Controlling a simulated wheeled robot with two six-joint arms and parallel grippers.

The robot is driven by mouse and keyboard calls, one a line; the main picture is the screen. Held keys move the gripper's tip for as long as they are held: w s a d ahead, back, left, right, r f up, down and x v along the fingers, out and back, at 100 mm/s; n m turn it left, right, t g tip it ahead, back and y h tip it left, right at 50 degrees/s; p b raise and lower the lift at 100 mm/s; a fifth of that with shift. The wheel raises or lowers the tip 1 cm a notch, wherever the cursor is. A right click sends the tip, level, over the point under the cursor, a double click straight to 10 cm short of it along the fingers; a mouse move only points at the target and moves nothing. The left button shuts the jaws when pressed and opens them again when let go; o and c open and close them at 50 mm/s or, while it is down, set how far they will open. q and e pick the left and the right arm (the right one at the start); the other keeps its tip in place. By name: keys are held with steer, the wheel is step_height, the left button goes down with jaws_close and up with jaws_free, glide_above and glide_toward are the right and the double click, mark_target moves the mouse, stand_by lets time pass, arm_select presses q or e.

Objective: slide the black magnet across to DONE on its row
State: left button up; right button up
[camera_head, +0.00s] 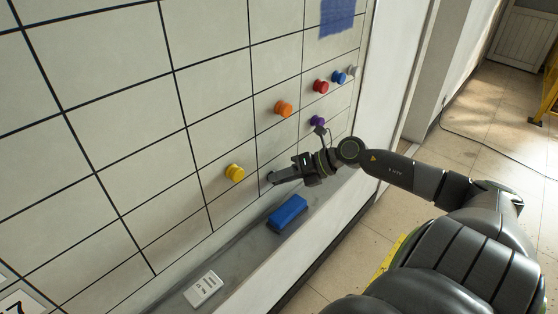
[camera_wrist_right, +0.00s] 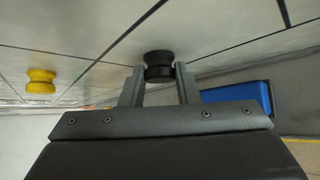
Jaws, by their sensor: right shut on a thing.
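The black magnet (camera_wrist_right: 158,66) is a dark spool-shaped knob on the white gridded board (camera_head: 130,130). In the right wrist view it sits between the fingertips of my right gripper (camera_wrist_right: 160,82), which is shut on it. In the head view my right gripper (camera_head: 275,178) is at the lower part of the board, right of the yellow magnet. There the black magnet is hard to tell from the dark fingers. No DONE label is readable in either view. My left gripper is not in view.
A yellow magnet (camera_head: 235,172) is left of my right gripper. Orange (camera_head: 284,108), red (camera_head: 321,87), blue (camera_head: 339,77), grey (camera_head: 352,70) and purple (camera_head: 318,121) magnets are higher up. A blue eraser (camera_head: 288,213) and a white block (camera_head: 203,289) lie on the ledge (camera_head: 240,255) below.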

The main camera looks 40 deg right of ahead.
steer(key=shift+w+d+r, duration=0.15)
steer(key=shift+d, duration=1.45)
steer(key=shift+b, duration=0.3)
steer(key=o, duration=1)
steer(key=shift+w, duration=0.1)
